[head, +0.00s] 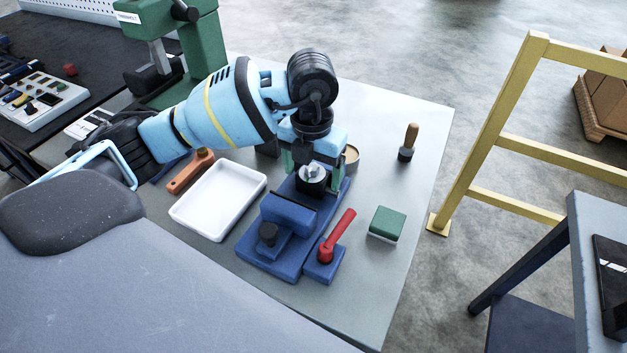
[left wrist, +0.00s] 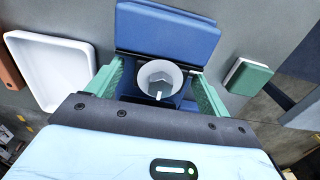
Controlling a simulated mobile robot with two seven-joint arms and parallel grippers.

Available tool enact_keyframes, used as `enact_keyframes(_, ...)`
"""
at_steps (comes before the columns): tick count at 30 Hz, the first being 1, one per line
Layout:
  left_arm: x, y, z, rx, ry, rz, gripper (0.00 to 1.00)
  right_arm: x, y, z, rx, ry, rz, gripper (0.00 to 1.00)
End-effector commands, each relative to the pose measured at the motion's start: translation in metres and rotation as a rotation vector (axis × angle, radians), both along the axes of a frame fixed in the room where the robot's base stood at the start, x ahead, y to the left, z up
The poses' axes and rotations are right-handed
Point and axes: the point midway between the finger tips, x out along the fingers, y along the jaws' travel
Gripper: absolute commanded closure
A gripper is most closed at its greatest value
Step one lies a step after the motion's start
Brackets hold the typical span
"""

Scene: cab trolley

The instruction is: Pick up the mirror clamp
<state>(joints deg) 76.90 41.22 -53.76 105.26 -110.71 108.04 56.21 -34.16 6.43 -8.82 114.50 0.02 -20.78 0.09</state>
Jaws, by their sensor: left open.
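The mirror clamp appears to be the small round part (head: 312,178) with a pale rim and a grey hexagonal centre. It sits upright at the blue vise-like fixture (head: 262,262) on the bench, and shows in the left wrist view (left wrist: 159,78). My left gripper (head: 312,166) points down over it. In the left wrist view its two green fingers (left wrist: 157,72) stand apart, one on each side of the part, with visible gaps. The gripper is open and holds nothing. The part's lower body is partly hidden. My right gripper is in neither view.
A white tray (head: 218,198) and an orange-handled tool (head: 190,172) lie left of the fixture. A red lever (head: 337,236) rises at its front right. A green block (head: 387,224), a wooden-handled brush (head: 407,143) and a partly hidden tan ring (head: 351,158) are to the right.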

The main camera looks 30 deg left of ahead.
Motion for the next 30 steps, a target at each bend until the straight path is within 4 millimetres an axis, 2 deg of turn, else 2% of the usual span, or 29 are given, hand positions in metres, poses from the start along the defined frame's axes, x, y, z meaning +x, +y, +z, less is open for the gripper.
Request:
enact_keyframes(5, 0.000, 0.000, 0.000, 0.000, -0.001, 0.000, 0.20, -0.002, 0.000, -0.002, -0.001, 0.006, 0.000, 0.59)
enact_keyframes(19, 0.000, 0.000, 0.000, 0.000, -0.001, 0.000, 0.80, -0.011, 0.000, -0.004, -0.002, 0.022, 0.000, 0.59)
enact_keyframes(26, 0.001, 0.000, 0.002, 0.000, -0.003, 0.000, 0.82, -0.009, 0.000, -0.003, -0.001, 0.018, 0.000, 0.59)
enact_keyframes(30, 0.001, 0.000, 0.015, -0.001, -0.007, 0.000, 0.82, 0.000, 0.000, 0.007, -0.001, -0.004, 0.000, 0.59)
